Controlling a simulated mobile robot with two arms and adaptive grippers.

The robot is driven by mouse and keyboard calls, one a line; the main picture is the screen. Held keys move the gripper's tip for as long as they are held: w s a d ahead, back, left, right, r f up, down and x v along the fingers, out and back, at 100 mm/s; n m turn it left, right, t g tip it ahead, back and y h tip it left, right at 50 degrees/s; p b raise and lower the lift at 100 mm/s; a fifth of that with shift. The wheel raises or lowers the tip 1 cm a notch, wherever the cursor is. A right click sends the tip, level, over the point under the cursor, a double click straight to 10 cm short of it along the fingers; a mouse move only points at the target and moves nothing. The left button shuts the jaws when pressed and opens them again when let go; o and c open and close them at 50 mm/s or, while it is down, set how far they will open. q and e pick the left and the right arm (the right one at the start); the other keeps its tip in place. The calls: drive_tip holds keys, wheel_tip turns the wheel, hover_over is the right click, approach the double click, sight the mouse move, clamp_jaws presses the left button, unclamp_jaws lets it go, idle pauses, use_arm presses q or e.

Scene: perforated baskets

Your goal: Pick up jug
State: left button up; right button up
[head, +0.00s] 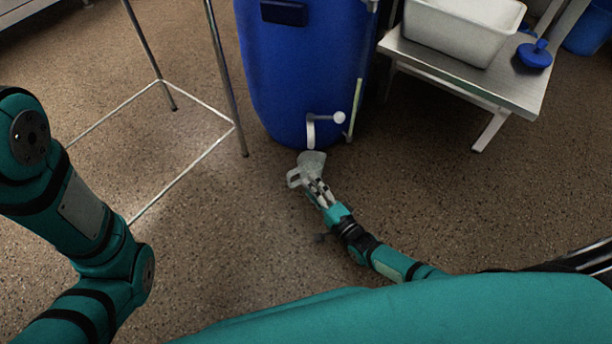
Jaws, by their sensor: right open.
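The jug (312,160) is small and pale grey-white, in the middle of the head view, at the foot of the blue barrel below its tap. Its handle (293,178) shows on the left side. My right gripper (317,184) is open at the near side of the jug, and its fingers overlap the jug's lower part in the picture. I cannot tell whether the fingers touch it. The gripper hides part of the jug. My left arm shows at the left, but its gripper is out of view.
The blue barrel (300,75) with a white tap (338,118) stands just behind the jug. A metal frame (228,85) stands to the left. A low bench (510,85) at the right bears a white tub (463,35) and a blue object (535,55). The speckled floor is otherwise open.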

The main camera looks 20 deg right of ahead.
sight(305, 174)
drive_tip(key=b+x, duration=0.2)
drive_tip(key=x, duration=0.2)
drive_tip(key=shift+w+a+b, duration=0.25)
drive_tip(key=shift+a+b, duration=0.05)
drive_tip(key=shift+b, duration=0.05)
drive_tip(key=shift+w+a, duration=0.1)
drive_tip(key=shift+w, duration=0.15)
drive_tip(key=shift+r, duration=0.1)
